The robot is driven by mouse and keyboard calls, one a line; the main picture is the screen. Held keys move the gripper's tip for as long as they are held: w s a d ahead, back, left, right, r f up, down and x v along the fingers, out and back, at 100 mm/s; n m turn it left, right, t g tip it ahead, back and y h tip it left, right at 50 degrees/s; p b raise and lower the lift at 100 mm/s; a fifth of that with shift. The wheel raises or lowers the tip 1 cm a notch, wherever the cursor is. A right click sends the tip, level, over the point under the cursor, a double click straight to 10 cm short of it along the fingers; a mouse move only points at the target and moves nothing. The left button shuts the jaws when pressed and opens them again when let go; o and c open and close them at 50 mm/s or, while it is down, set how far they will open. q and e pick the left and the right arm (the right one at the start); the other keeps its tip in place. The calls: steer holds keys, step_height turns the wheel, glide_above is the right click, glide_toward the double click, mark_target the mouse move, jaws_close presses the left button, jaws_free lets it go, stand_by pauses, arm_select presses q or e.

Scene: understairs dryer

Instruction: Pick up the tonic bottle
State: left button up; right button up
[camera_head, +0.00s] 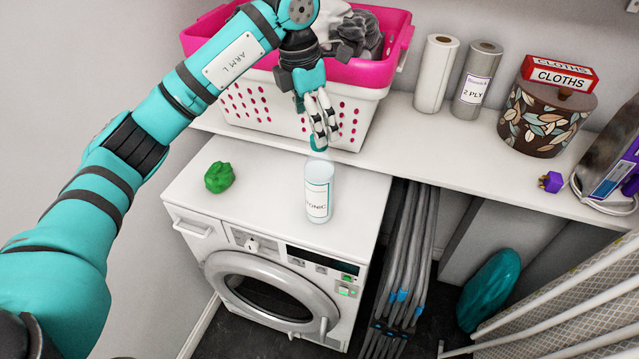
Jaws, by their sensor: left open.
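The tonic bottle (318,192) stands upright on top of the white dryer (262,210), near its right side. It is pale and clear with a white label and a teal cap. My left gripper (322,140) is right above the bottle, pointing down, with its fingers at the height of the cap. The fingers are apart and partly overlap the cap in the picture, so I cannot tell whether they touch it. My right gripper is not in view.
A green crumpled object (219,177) lies left on the dryer. A pink and white laundry basket (262,105) stands behind on the shelf (420,140). Paper rolls (436,74) and a leaf-patterned bin (545,115) stand further right. A folded grey rack (408,250) stands right of the dryer.

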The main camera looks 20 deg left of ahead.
mark_target(322, 158)
arm_select(q)
steer(key=f, duration=0.2)
steer(key=f+p, duration=0.1)
steer(key=f, duration=0.3)
steer(key=shift+w+d, duration=0.25)
steer(key=shift+d, duration=0.1)
steer(key=f+p, duration=0.3)
steer(key=f, duration=0.1)
steer(key=shift+w+d, duration=0.2)
steer(key=shift+d, duration=0.15)
steer(key=shift+w+f, duration=0.1)
steer(key=shift+f, duration=0.5)
steer(key=c, duration=1.4)
steer(key=shift+r, duration=0.1)
steer(key=shift+w+r, duration=0.1)
